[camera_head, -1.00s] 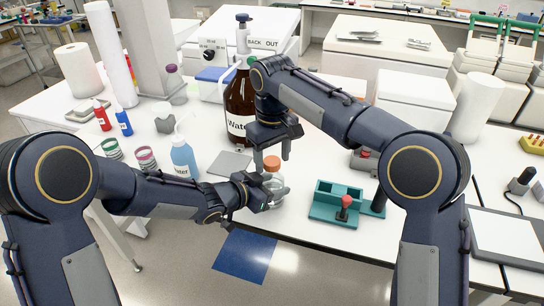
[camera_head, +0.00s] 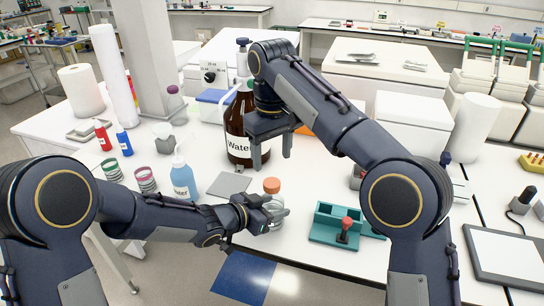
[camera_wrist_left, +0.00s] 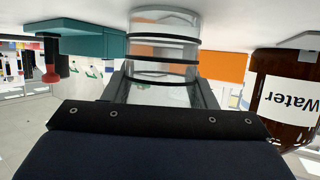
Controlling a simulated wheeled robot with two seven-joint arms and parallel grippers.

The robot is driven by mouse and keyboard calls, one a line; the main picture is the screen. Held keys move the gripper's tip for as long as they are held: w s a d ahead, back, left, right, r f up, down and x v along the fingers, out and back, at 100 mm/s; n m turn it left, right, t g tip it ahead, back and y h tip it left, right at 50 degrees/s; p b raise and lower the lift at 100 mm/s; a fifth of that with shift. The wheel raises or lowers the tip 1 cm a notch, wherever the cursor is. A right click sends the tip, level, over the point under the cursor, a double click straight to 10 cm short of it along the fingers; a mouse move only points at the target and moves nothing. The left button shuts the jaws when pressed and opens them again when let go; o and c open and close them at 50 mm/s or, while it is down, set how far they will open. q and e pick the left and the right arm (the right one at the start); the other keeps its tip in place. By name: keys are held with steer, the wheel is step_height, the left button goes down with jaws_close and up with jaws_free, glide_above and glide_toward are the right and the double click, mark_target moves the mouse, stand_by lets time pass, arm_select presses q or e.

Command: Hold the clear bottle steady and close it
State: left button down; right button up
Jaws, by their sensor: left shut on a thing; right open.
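The clear bottle (camera_head: 276,205) stands upright near the table's front edge with an orange cap (camera_head: 272,185) on its top. I cannot tell how tightly the cap sits. My left gripper (camera_head: 275,219) is shut around the bottle's body. In the left wrist view, which is upside down, the clear bottle (camera_wrist_left: 163,50) sits between both fingers (camera_wrist_left: 162,88); its cap is out of that view. My right gripper (camera_head: 272,160) is open and empty, pointing down above and slightly behind the cap, apart from it.
A brown "Water" bottle (camera_head: 238,148) stands close behind my right gripper. A teal rack (camera_head: 328,229) with a red-topped tool (camera_head: 346,226) is right of the clear bottle. A blue wash bottle (camera_head: 183,181) and grey pad (camera_head: 229,184) are to the left.

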arm_select(q)
steer(key=c, duration=0.5)
jaws_free()
steer(key=shift+p+v, duration=0.4)
steer(key=shift+v, duration=3.5)
arm_select(e)
steer(key=shift+r, duration=0.35)
arm_select(q)
steer(key=shift+r, duration=0.1)
